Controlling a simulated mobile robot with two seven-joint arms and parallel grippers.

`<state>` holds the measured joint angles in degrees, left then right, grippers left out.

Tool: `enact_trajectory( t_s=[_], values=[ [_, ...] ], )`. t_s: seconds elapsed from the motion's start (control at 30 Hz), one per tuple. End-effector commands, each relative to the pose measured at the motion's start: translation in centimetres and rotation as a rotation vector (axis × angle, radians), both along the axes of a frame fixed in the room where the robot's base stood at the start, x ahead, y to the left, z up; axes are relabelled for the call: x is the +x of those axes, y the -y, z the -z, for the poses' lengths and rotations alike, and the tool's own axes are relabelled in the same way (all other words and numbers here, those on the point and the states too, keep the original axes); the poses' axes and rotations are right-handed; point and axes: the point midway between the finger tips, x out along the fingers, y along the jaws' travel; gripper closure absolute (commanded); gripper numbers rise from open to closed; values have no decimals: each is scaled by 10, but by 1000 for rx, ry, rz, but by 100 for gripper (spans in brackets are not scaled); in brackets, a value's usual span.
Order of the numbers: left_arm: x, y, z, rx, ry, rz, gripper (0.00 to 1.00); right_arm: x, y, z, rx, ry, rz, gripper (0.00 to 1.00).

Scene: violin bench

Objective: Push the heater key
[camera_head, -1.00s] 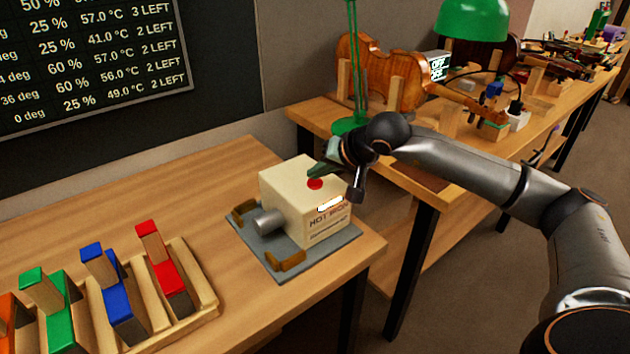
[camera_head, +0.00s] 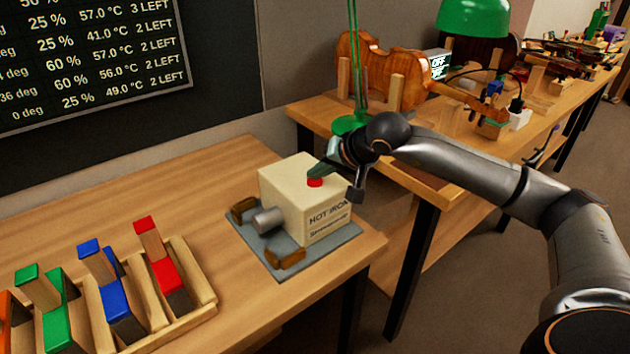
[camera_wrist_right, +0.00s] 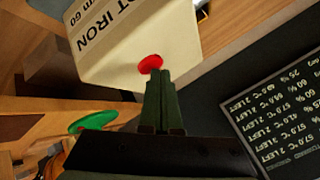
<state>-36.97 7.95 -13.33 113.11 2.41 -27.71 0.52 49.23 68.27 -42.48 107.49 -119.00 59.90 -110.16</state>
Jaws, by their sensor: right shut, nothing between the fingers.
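The heater is a cream box (camera_head: 285,199) marked HOT IRON, with a round red key (camera_head: 315,183) on its top. The key also shows in the right wrist view (camera_wrist_right: 150,63), right at the fingertips. My right gripper (camera_head: 318,171) is shut and empty, its dark green fingers pointing down at the key. In the wrist view the closed fingers (camera_wrist_right: 156,75) overlap the key's edge; I cannot tell whether they touch it. A metal cylinder (camera_head: 268,221) sticks out of the box's side. My left gripper is not in view.
The heater stands on a grey plate (camera_head: 268,262) near the bench corner. A wooden rack (camera_head: 205,284) with coloured blocks stands at the lower left. A green lamp (camera_head: 474,17) and a violin body (camera_head: 395,75) are on the bench behind. A dark board (camera_head: 215,60) hangs on the wall.

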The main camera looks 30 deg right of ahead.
Motion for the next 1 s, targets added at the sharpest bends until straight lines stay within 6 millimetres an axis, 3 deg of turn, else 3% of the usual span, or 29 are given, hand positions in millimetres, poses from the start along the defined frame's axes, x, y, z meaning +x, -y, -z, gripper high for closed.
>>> enact_trajectory(
  t_s=[0.83,1.0],
  values=[
    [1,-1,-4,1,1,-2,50,0,-1,-8,1,-2,-1,100],
    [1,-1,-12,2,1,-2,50,0,-1,-19,1,0,-1,100]
  ],
)
